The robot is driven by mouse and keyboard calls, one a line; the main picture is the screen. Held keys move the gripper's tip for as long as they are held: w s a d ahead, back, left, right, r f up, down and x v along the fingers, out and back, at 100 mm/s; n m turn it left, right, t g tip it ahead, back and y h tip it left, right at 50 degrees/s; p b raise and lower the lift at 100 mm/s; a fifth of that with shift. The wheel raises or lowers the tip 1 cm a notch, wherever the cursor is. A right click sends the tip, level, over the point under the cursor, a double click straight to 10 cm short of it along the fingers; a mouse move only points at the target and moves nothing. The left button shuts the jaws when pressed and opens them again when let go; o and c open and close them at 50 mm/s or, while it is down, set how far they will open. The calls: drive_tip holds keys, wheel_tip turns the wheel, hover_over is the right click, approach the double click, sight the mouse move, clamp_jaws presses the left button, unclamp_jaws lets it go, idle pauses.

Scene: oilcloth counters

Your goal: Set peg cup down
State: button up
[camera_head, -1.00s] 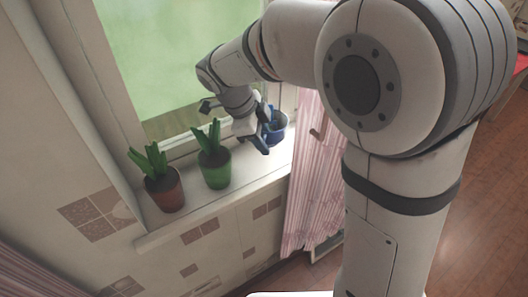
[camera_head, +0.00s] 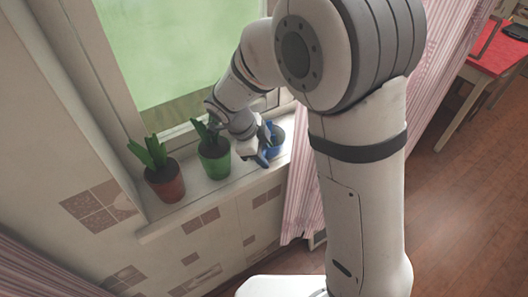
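The peg cup (camera_head: 279,144) is blue and stands low at the right end of the window sill (camera_head: 222,186). My gripper (camera_head: 267,145) is at its left side, with its dark blue fingers about the cup, and it appears shut on it. The fingers and wrist hide the left part of the cup. The cup looks upright. Its base looks at or very near the sill, but contact cannot be made out.
A green pot with a plant (camera_head: 215,164) stands just left of my gripper. A reddish-brown pot with a plant (camera_head: 166,184) stands farther left. The window is behind, and a pink striped curtain (camera_head: 302,195) hangs right of the sill. My arm covers much of the right side.

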drive_tip(key=o, duration=0.5)
drive_tip(key=v, duration=1.2)
drive_tip(key=shift+s+d+r+n+t+y+b, duration=0.2)
drive_tip(key=shift+s+d+n+y, duration=0.55)
drive_tip(key=shift+s+d+n, duration=2.1)
drive_tip(key=shift+s+d+f+n+t+y+b, duration=0.15)
drive_tip(key=shift+s+d+n+t+y, duration=0.45)
drive_tip(key=shift+s+d+n, duration=2.25)
drive_tip(key=shift+s+d+r+n+y, duration=0.1)
drive_tip(key=shift+s+d+n+y, duration=1.05)
drive_tip(key=shift+d+n, duration=3.2)
drive_tip(key=shift+s+d+m, duration=0.2)
drive_tip(key=shift+d+m, duration=0.25)
